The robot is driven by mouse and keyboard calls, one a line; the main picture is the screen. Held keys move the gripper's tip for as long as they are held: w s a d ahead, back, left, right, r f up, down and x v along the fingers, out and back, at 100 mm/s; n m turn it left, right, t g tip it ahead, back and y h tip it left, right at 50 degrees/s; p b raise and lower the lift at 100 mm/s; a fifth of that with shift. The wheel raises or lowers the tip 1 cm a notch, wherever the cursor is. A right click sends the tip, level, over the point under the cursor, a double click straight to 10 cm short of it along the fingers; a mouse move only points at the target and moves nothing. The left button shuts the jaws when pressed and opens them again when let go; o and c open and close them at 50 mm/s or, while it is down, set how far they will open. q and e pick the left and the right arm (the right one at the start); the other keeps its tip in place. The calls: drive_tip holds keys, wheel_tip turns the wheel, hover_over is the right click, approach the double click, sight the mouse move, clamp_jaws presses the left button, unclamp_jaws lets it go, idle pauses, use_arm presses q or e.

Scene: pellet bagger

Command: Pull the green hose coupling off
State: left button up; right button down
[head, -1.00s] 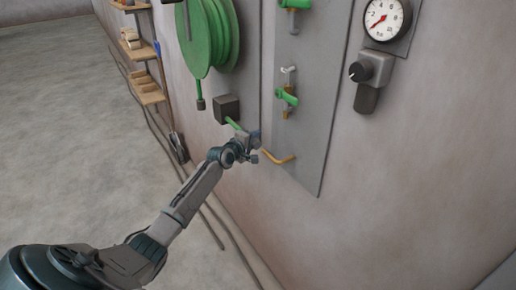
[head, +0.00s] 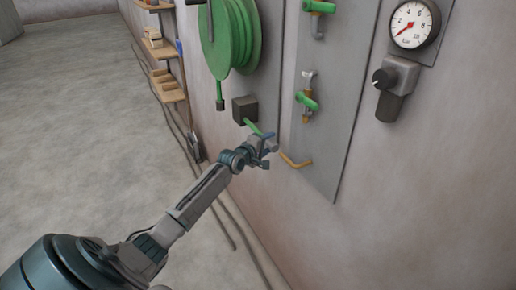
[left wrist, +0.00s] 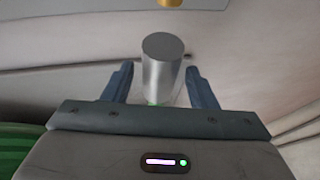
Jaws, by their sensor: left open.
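A silver metal cylinder (left wrist: 163,70) with a trace of green at its base, seemingly the hose coupling, stands between my left fingers in the left wrist view. A short green hose (head: 253,127) runs from a dark block on the wall toward my left gripper (head: 270,149). My left gripper is open, with a blue finger on each side of the cylinder; in the left wrist view, gaps show on both sides. The coupling is hidden or too small to make out in the head view. A bent brass pipe (head: 296,162) lies just right of the gripper. My right gripper is not in view.
The dark block (head: 244,110) sits below a green hose reel (head: 236,38). A grey panel (head: 335,120) carries green-handled valves (head: 307,101). A pressure gauge (head: 414,24) and black-knobbed regulator (head: 396,76) are at right. Shelves (head: 168,85) stand at left; the floor there is open.

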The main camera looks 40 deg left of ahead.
use_arm(q)
drive_tip(key=s+r, duration=0.1)
drive_tip(key=s, duration=0.6)
drive_tip(key=shift+s+r+p, duration=0.25)
drive_tip(key=shift+s+p, duration=0.15)
